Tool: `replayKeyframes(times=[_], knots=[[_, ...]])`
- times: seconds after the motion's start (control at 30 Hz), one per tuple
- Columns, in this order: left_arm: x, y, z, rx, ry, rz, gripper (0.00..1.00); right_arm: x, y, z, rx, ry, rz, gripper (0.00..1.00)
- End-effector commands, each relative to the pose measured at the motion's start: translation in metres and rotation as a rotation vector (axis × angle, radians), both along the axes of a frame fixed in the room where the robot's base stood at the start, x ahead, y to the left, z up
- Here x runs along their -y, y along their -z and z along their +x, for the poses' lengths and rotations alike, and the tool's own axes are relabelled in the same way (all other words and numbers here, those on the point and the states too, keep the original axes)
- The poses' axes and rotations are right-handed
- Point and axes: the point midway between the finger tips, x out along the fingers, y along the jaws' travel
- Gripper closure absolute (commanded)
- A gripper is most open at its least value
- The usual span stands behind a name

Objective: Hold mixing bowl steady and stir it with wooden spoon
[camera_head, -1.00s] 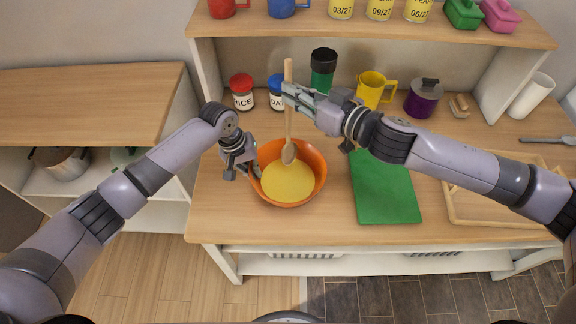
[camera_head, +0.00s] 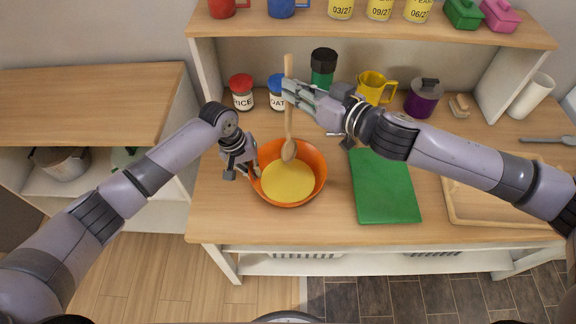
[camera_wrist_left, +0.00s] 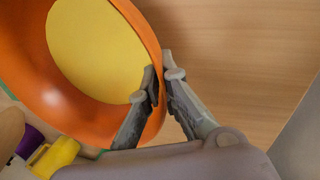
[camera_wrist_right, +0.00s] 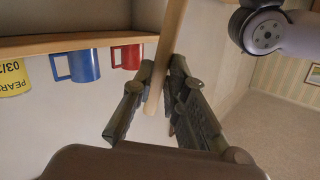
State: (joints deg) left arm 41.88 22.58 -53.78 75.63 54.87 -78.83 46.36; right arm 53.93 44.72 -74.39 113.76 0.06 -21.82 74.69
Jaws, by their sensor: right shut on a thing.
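The orange mixing bowl (camera_head: 316,165) stands upright on the wooden counter with a yellow mixture (camera_head: 288,183) inside; the bowl also shows in the left wrist view (camera_wrist_left: 40,85). My left gripper (camera_head: 254,170) is at the bowl's left rim. In the left wrist view its fingers (camera_wrist_left: 162,78) are shut on the rim, one inside and one outside. My right gripper (camera_head: 288,92) is shut on the handle of the wooden spoon (camera_head: 289,128), which also shows between its fingers in the right wrist view (camera_wrist_right: 168,45). The spoon is nearly upright, its head over the mixture's back edge; contact is unclear.
A green board (camera_head: 385,188) lies right of the bowl, with a wooden tray (camera_head: 455,205) beyond. Jars (camera_head: 242,95), a yellow mug (camera_head: 371,90) and a purple container (camera_head: 423,98) stand behind. A shelf (camera_head: 375,30) with mugs and cans overhangs the back.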

Motion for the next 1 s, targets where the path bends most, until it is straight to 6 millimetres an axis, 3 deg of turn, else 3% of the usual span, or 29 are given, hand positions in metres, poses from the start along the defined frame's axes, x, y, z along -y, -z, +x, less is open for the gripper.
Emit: replayKeyframes(times=[0.4,0.73,0.87,1.0], knots=[[0.000,0.000,0.000,0.000,0.000,0.001,0.72,0.000,0.000,0.000,0.000,0.000,0.000,1.00],[-0.001,-0.003,0.000,0.000,0.000,0.000,0.72,0.000,0.000,0.000,0.000,0.000,0.000,1.00],[-0.005,-0.018,0.000,0.002,0.000,-0.001,0.72,0.000,0.000,0.000,0.000,0.000,0.000,1.00],[-0.012,-0.046,0.000,0.004,0.000,0.000,0.72,0.000,0.000,0.000,0.000,0.000,0.000,1.00]])
